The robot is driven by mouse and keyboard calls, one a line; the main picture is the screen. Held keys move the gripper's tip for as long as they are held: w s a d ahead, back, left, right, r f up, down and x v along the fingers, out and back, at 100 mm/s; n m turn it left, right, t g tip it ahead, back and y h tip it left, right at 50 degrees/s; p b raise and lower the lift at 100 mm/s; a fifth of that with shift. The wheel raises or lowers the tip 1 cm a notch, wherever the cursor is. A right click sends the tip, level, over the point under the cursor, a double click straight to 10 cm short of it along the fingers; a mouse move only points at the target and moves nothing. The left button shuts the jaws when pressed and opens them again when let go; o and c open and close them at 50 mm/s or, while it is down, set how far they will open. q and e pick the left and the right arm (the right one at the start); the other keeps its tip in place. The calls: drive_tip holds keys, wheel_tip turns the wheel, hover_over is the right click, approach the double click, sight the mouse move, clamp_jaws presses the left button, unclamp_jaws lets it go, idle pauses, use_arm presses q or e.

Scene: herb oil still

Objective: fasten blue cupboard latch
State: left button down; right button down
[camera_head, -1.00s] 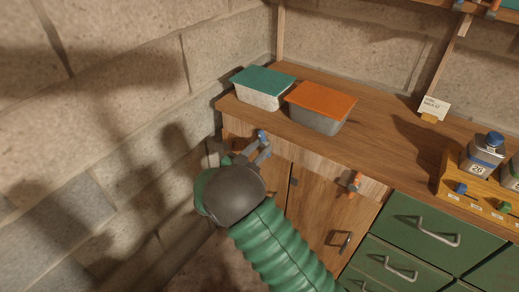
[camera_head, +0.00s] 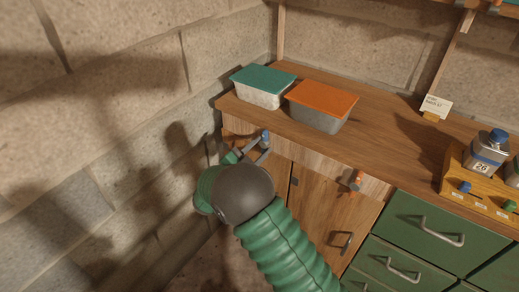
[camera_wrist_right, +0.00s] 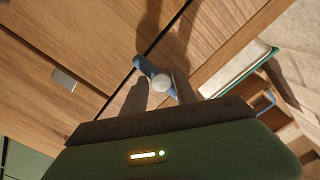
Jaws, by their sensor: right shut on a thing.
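The blue latch (camera_head: 265,134) sits at the top of the wooden cupboard front, just under the worktop edge. In the right wrist view the blue latch (camera_wrist_right: 143,65) is a short bar with a pale round knob, lying slantwise near the dark gap beside a wooden panel. My right gripper (camera_head: 262,146) is shut on the latch; its two fingers (camera_wrist_right: 161,88) stand either side of the knob. My green right forearm hides part of the cupboard doors in the head view. My left gripper is not in view.
An orange latch (camera_head: 356,181) is on the same cupboard, further right. A teal-lidded tub (camera_head: 262,95) and an orange-lidded tub (camera_head: 321,118) stand on the worktop (camera_head: 380,130) above. Green drawers (camera_head: 410,215) are at the right; a block wall (camera_head: 100,150) is close on the left.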

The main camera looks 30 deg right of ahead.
idle(0.4)
drive_tip(key=c, duration=1.3)
unclamp_jaws()
drive_tip(key=o, duration=0.3)
drive_tip(key=shift+w+f, duration=0.1)
drive_tip(key=shift+a, duration=0.4)
drive_tip(key=p+v, duration=0.3)
drive_tip(key=v, duration=1.3)
drive_tip(key=shift+s, duration=0.2)
drive_tip(key=shift+f, duration=0.1)
